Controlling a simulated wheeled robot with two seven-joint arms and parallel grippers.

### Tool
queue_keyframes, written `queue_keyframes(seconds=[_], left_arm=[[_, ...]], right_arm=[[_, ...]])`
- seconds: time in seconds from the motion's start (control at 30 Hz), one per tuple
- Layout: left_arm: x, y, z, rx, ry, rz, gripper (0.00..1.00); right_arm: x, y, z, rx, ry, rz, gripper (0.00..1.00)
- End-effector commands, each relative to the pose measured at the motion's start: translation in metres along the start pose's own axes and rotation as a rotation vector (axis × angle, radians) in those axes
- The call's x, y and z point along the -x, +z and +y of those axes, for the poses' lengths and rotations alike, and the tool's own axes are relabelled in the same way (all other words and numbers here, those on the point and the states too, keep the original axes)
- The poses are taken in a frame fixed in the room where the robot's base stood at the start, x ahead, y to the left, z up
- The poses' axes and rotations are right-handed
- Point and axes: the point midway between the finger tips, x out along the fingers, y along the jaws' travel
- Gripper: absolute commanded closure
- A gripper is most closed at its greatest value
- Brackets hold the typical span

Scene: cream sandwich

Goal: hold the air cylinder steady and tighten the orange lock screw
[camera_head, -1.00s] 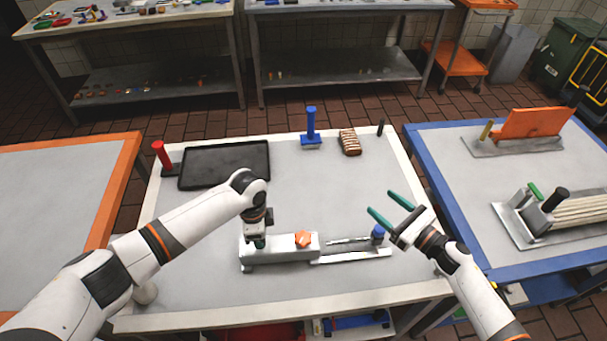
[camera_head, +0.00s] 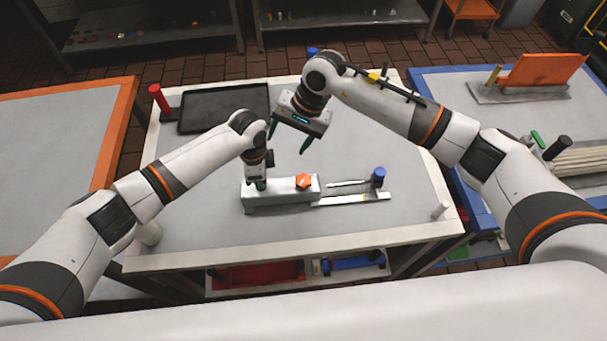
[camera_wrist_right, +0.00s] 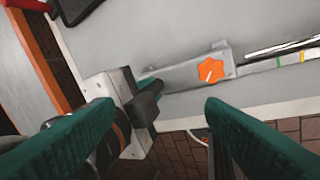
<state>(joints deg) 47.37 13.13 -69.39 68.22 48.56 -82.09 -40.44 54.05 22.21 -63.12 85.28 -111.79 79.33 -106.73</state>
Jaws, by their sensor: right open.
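The air cylinder (camera_head: 283,197) is a light grey block with a rail and thin rod on its right, lying on the middle table. The orange lock screw (camera_head: 303,181) is a star-shaped knob on the block; it also shows in the right wrist view (camera_wrist_right: 211,71). My left gripper (camera_head: 258,184) points down at the block's left end; its fingertips are partly hidden, so its grip is unclear. It also shows in the right wrist view (camera_wrist_right: 130,97). My right gripper (camera_head: 289,140) is open and empty, above and behind the block, apart from the screw.
A black tray (camera_head: 222,108) and a red-handled tool (camera_head: 160,100) are at the back left. A blue knob (camera_head: 378,174) stands at the rail's right end. My right arm covers the table's back right. The table (camera_head: 400,225) is clear in front of the cylinder.

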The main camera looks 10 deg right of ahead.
Motion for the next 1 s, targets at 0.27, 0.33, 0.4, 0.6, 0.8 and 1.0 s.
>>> queue_keyframes(seconds=[0.27,0.33,0.4,0.6,0.8,1.0], left_arm=[[0.0,-0.001,0.001,0.001,0.001,0.001,1.0],[0.0,-0.001,0.0,0.001,0.001,0.001,1.0],[0.0,-0.001,0.0,0.001,0.001,0.001,1.0],[0.0,-0.001,0.0,0.001,0.001,0.001,1.0],[0.0,-0.001,0.0,0.0,0.001,0.001,1.0],[0.0,-0.001,0.0,0.0,0.001,0.001,1.0]], right_arm=[[-0.015,0.001,-0.034,0.001,-0.309,-0.102,0.36],[-0.017,0.002,-0.039,-0.003,-0.34,-0.114,0.36],[-0.019,0.002,-0.042,-0.005,-0.356,-0.119,0.36],[-0.045,0.004,-0.052,-0.008,-0.361,-0.117,0.36],[-0.083,0.009,-0.067,-0.007,-0.36,-0.116,0.36],[-0.114,0.013,-0.077,-0.007,-0.358,-0.117,0.36]])
